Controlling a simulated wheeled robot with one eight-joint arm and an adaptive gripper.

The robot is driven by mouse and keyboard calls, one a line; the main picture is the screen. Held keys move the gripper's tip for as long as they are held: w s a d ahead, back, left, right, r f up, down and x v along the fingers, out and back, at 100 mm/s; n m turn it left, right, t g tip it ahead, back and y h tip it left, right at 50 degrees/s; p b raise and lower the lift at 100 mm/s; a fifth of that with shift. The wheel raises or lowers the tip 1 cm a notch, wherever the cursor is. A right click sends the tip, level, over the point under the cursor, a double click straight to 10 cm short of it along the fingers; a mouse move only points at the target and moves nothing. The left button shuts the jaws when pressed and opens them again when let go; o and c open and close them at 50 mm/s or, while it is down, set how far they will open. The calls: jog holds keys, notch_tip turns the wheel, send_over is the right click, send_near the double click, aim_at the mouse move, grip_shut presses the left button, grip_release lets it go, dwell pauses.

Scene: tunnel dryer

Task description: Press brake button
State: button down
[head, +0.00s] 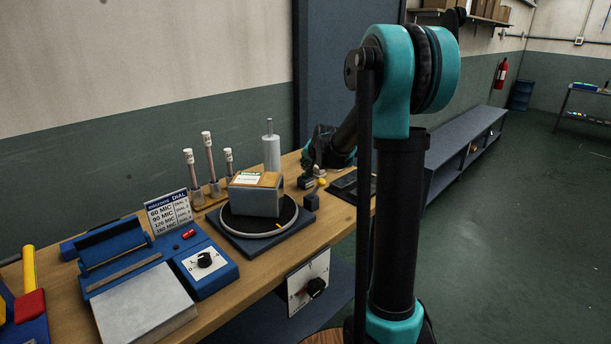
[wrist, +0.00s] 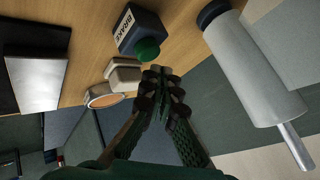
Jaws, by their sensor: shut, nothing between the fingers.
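A small gap shows between the fingertips and the button, though depth is hard to judge. In the head view my wrist (head: 330,150) is over the back right of the table, and the small controls near it are too small to tell apart surely.
A pale fitting with an orange face (wrist: 105,98) sits close beside my fingers. A grey cylinder with a thin rod (wrist: 250,65) is on their other side. A round plate (head: 240,230) bearing a grey block and a blue dial unit (head: 205,262) stand farther left on the table.

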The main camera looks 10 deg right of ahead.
jog(key=shift+f, duration=0.1)
dwell(0.3)
jog(key=shift+f, duration=0.35)
jog(key=shift+f, duration=0.55)
dwell(0.8)
jog(key=shift+r, duration=1)
jog(key=shift+r, duration=2.5)
